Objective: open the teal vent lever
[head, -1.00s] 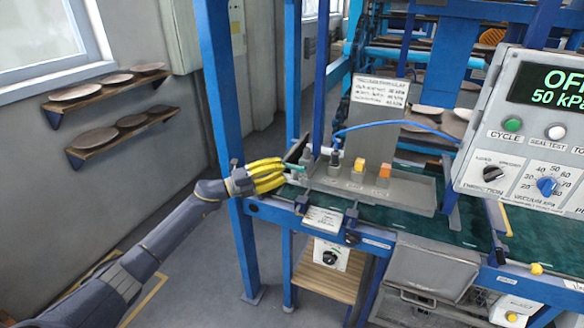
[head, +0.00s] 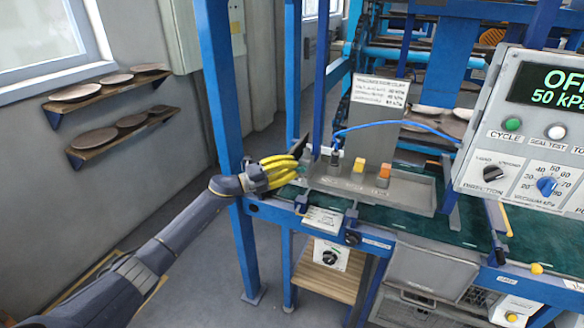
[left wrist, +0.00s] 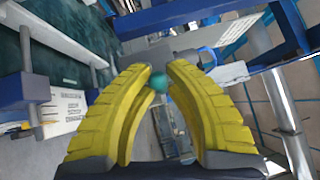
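The teal vent lever shows in the left wrist view as a round teal knob (left wrist: 158,83) between my fingertips. In the head view it is mostly hidden behind the yellow fingers, at the left end of the grey fixture tray (head: 400,196). My left gripper (head: 297,168) reaches in from the left at bench height. In the left wrist view its yellow fingers (left wrist: 160,76) curve in close together, and the knob fills the narrow gap between the tips. My right gripper is not in view.
A blue post (head: 222,100) stands close beside my left wrist. The control box (head: 520,130) reads OFF, 50 kPa. Plate shelves (head: 125,133) hang on the left wall.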

